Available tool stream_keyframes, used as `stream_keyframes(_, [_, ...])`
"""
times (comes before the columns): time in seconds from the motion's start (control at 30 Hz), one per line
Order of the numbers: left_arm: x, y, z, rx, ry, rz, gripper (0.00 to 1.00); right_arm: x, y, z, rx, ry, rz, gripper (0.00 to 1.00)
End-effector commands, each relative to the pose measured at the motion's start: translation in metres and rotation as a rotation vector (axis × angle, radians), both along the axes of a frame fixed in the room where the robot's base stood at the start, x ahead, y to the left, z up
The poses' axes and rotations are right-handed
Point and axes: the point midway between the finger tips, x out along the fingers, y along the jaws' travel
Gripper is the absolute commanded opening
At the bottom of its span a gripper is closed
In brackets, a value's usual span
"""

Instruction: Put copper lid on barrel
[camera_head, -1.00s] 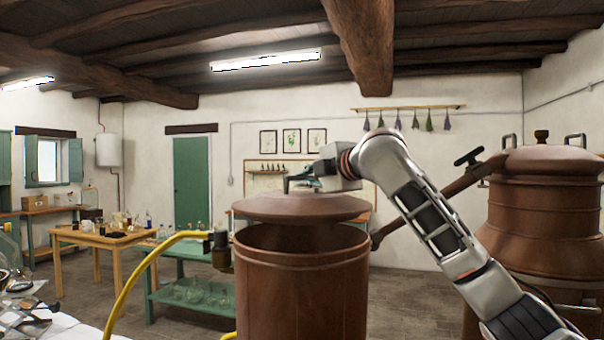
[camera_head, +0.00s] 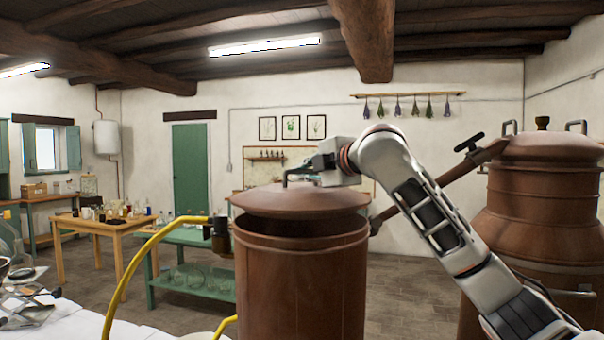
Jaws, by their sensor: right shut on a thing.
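The copper lid (camera_head: 300,199) is a shallow dome with a dark handle on top. It hangs over the open mouth of the copper barrel (camera_head: 301,285), close to the rim. A dark gap shows between lid and rim at the front, so the lid's front edge is not on the rim. Whether its back edge touches is hidden. My right gripper (camera_head: 303,172) is shut on the lid's handle above the barrel, its arm coming in from the lower right. My left gripper is not in view.
A larger copper still (camera_head: 540,220) stands on the right, behind my right arm. A yellow hose (camera_head: 135,265) curves to a tap fitting at the barrel's left side. A green table (camera_head: 190,275) and a wooden table (camera_head: 105,228) with glassware stand at the back left.

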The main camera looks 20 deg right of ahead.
Motion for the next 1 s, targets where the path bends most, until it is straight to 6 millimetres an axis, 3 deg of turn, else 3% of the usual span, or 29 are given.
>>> stream_keyframes(0.37, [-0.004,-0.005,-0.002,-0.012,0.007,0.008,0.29,0.000,0.000,0.000,0.002,-0.004,0.001,0.00])
stream_keyframes(1.0, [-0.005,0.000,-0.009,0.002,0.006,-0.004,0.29,0.000,0.000,-0.022,0.001,-0.004,0.000,0.00])
